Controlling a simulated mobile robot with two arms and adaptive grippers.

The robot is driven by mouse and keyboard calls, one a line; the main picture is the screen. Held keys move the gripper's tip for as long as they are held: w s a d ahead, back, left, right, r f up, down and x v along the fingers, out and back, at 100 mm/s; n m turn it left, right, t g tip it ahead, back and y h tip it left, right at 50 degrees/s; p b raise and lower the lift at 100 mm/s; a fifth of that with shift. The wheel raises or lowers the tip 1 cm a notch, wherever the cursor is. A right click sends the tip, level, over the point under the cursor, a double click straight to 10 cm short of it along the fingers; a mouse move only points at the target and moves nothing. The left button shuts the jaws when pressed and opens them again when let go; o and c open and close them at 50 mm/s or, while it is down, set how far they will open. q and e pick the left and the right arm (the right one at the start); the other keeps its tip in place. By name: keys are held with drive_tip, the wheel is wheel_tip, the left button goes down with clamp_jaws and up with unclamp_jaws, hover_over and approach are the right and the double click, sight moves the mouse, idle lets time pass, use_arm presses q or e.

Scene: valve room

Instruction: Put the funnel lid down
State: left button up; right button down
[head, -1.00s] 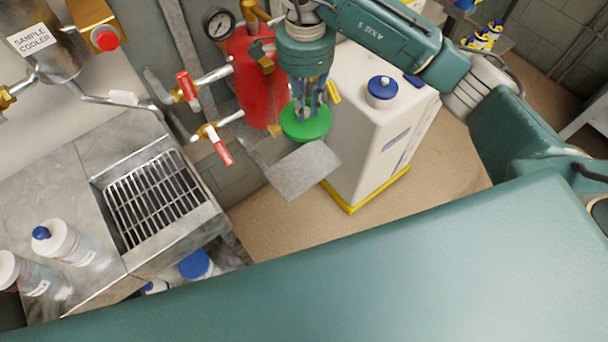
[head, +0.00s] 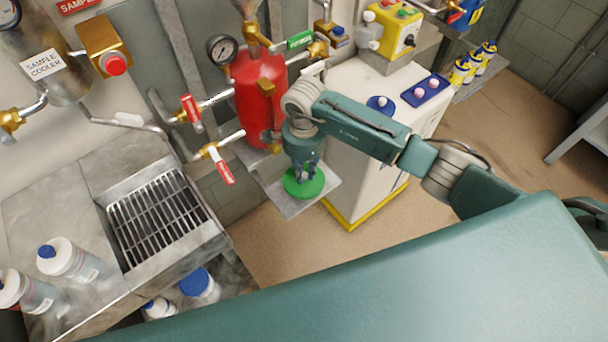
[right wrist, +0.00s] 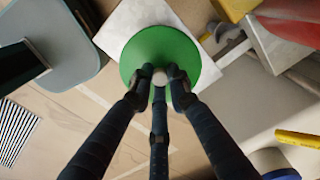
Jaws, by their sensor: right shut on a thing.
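The funnel lid is a green disc (head: 304,184) with a pale knob in its middle. In the head view it is over a small grey metal shelf (head: 290,205) below the red vessel. My right gripper (head: 303,172) points down and is shut on the lid's knob. In the right wrist view the fingers close around the knob of the green lid (right wrist: 160,62), with the pale shelf plate (right wrist: 120,25) behind it. I cannot tell whether the lid touches the shelf. My left gripper is not in view.
The red vessel (head: 258,95) with a gauge (head: 221,50) stands just behind the shelf. Red-handled valves (head: 222,166) are to its left. A white cabinet (head: 350,160) stands close on the right. A sink with a grate (head: 158,217) and bottles (head: 68,259) are at left.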

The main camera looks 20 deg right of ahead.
wheel_tip(320, 180, down, 3)
drive_tip(key=shift+r, duration=0.2)
drive_tip(key=shift+f, duration=0.2)
drive_tip(key=c, duration=1.7)
unclamp_jaws()
drive_tip(key=shift+o, duration=0.2)
drive_tip(key=shift+r, duration=0.2)
